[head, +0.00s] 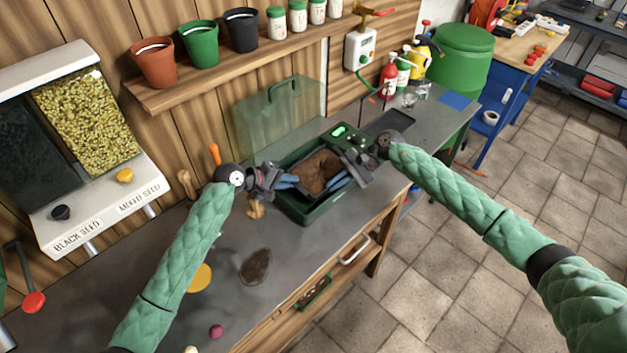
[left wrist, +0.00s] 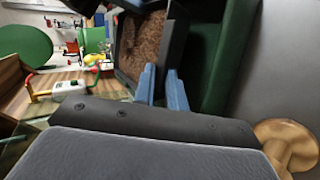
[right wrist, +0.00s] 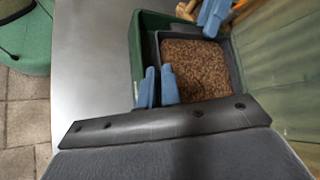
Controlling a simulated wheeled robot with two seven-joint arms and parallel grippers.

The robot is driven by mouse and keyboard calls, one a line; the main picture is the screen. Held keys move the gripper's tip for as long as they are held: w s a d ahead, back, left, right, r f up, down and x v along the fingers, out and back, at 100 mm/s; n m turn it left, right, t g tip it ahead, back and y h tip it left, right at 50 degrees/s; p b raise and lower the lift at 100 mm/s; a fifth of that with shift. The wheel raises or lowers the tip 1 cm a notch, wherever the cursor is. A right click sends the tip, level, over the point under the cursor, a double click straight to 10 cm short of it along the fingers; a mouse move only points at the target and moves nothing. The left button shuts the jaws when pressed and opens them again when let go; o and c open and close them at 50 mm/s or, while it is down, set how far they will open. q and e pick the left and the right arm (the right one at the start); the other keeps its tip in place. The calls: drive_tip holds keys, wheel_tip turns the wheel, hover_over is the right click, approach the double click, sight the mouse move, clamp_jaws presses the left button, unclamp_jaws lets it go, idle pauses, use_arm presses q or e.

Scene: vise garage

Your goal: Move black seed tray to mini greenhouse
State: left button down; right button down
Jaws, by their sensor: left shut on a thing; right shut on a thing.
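The black seed tray (head: 318,172), filled with brown soil, is inside or just over the green base of the mini greenhouse (head: 305,212). Its soil also shows in the left wrist view (left wrist: 142,42) and in the right wrist view (right wrist: 194,68). My left gripper (head: 290,181) is shut on the tray's left edge. My right gripper (head: 342,179) is shut on its right edge. Whether the tray touches the base's floor is hidden. The clear greenhouse cover (head: 278,115) with a handle stands behind, against the wall.
A seed dispenser (head: 85,130) stands at the left. A shelf with pots (head: 200,43) runs above the bench. A dark flat tray (head: 388,123), spray bottles (head: 389,77) and a green barrel (head: 460,55) are at the right.

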use_arm(q)
drive_tip(key=shift+s+d+f, duration=0.2)
drive_tip(key=shift+d+f, duration=0.1)
drive_tip(key=shift+f, duration=0.2)
use_arm(e)
drive_tip(key=shift+a+f, duration=0.1)
drive_tip(key=shift+a, duration=0.2)
use_arm(q)
drive_tip(key=c, duration=1.4)
unclamp_jaws()
drive_tip(key=shift+a, duration=0.1)
drive_tip(key=shift+c, duration=0.2)
use_arm(e)
drive_tip(key=c, duration=1.6)
unclamp_jaws()
use_arm(q)
drive_tip(key=shift+w+a+r, duration=0.1)
drive_tip(key=shift+a, duration=0.05)
use_arm(e)
drive_tip(key=shift+d+f, duration=0.15)
use_arm(q)
drive_tip(key=shift+a+r, duration=0.1)
drive_tip(key=shift+r, duration=0.05)
use_arm(e)
drive_tip(key=shift+d+f, duration=0.2)
